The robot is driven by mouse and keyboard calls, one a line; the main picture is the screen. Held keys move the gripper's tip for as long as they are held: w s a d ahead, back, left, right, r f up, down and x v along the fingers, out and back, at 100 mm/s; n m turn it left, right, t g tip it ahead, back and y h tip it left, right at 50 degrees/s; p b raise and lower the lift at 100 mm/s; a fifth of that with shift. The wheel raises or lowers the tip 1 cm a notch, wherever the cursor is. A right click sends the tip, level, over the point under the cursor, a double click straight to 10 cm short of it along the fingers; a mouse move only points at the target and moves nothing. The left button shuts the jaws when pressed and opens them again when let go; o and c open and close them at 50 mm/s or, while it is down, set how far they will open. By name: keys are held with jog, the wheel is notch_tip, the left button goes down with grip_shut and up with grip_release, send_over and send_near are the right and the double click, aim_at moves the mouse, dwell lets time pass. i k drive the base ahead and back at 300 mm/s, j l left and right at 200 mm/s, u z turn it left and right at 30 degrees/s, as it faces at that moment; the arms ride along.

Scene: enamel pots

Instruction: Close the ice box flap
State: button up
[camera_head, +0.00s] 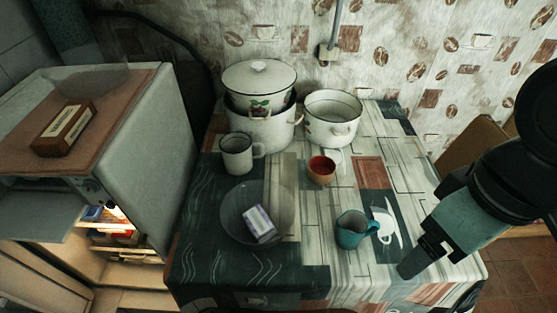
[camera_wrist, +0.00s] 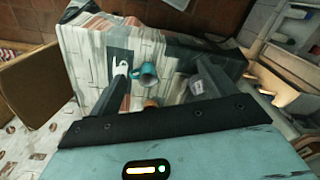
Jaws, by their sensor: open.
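The fridge (camera_head: 150,140) stands at the left in the head view, with its lit inside showing at the front. A pale flat panel that looks like the ice box flap (camera_head: 38,216) sticks out near level from the upper front of the fridge. Its far left end is cut off by the frame edge. My gripper (camera_head: 412,262) is at the right, over the right front part of the table, far from the flap. In the wrist view my gripper (camera_wrist: 163,82) shows two spread fingers with nothing held between them. I cannot make out the flap surely in the wrist view.
The cloth-covered table (camera_head: 300,272) stands between my gripper and the fridge. It bears a teal mug (camera_head: 351,232), a glass bowl (camera_head: 232,215) with a small box, a red-brown cup (camera_head: 321,175), a white mug (camera_head: 236,155) and enamel pots (camera_head: 332,118). A brown box (camera_head: 65,128) lies on the fridge.

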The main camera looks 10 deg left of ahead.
aim_at(38, 217)
jog(key=u, duration=0.5)
jog(key=l+u, duration=0.2)
jog(key=u, duration=0.3)
jog(key=i+l+u, duration=0.1)
jog(key=u, duration=0.35)
jog(key=l+u, duration=0.1)
jog(key=u, duration=0.4)
jog(key=l+u, duration=0.1)
jog(key=u, duration=0.4)
